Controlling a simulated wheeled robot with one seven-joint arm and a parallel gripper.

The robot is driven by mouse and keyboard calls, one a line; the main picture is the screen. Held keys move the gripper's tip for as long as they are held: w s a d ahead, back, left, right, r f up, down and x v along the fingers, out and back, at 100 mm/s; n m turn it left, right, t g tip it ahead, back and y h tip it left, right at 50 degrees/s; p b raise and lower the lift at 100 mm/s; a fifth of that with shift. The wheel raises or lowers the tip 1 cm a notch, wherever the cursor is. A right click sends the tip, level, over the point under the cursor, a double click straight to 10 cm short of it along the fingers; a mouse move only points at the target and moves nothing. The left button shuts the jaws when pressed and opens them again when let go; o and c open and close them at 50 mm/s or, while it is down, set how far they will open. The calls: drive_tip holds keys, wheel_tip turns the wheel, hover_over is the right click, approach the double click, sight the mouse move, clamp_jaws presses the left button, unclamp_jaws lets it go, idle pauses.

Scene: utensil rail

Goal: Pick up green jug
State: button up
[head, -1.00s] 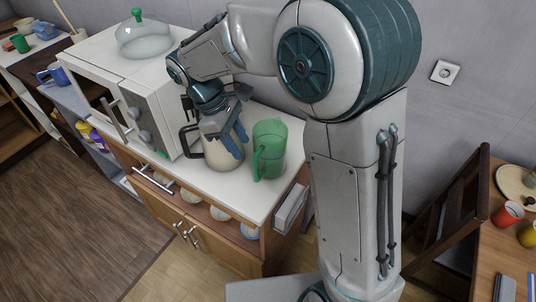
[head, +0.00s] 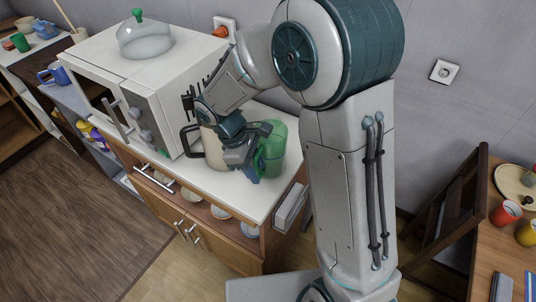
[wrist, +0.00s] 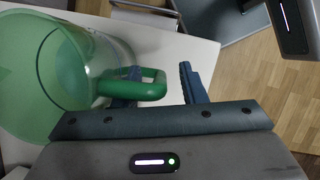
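The green jug (head: 273,150) is translucent and stands upright on the white counter, partly hidden behind my gripper (head: 256,160) in the head view. In the wrist view the jug (wrist: 85,65) fills the left side, with its open top visible and its handle (wrist: 148,82) pointing right. One blue finger shows to the right of the handle, with a gap between them. The other finger is mostly hidden behind the handle, near its loop. My gripper is open around the outer part of the handle, and I see no closed grip on it.
A cream jug with a dark handle (head: 213,148) stands just left of my gripper, close to it. The white microwave (head: 150,100) is further left, with a glass dome (head: 146,38) on top. The counter's front edge (head: 225,207) is near and its front strip is clear.

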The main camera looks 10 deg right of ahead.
clamp_jaws()
drive_tip(key=shift+r, duration=0.2)
